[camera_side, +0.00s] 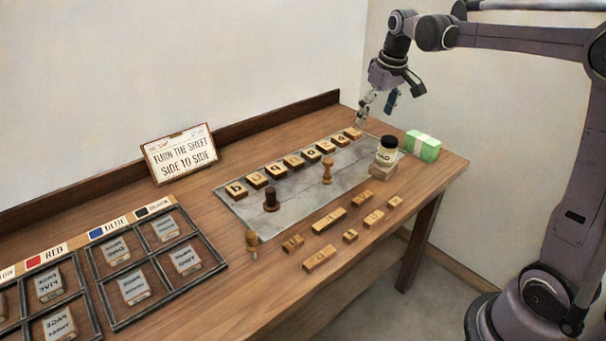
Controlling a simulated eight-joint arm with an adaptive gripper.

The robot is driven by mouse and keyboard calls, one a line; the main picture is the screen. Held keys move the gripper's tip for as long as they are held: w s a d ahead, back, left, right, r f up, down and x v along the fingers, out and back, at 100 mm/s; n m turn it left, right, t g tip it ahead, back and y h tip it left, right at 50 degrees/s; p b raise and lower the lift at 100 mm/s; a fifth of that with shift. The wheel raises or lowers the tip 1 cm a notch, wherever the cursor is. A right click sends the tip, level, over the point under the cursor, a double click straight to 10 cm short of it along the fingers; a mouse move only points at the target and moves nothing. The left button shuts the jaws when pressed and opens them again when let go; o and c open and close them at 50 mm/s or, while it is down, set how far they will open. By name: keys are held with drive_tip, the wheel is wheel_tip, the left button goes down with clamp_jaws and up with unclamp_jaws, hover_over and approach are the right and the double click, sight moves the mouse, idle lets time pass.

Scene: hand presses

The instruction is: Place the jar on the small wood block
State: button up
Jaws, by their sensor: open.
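The jar (386,152) has a dark lid, a dark lower part and a pale label band with dark lettering. It stands upright on top of the small wood block (383,171), near the right end of the grey mat. My gripper (377,107) is open and empty. It hangs above and slightly left of the jar, clear of it. The fingers point down toward the back edge of the table.
Lettered blocks (312,155) line the grey mat (238,203), where dark (271,200) and tan (327,171) handled stamps stand. A green-and-white block (422,146) sits right of the jar. Loose wood blocks (329,220) lie in front.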

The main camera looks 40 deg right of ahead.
drive_tip(key=s+a+f+t, duration=0.2)
drive_tip(key=s+a+f, duration=0.1)
drive_tip(key=s+a, duration=0.5)
drive_tip(key=s+a+f+n+t+y, duration=0.1)
drive_tip(key=s+a+f+t, duration=0.1)
drive_tip(key=s+a, duration=0.7)
drive_tip(key=shift+s+f+t, duration=0.15)
drive_tip(key=shift+f+t, duration=0.15)
drive_tip(key=shift+f, duration=0.6)
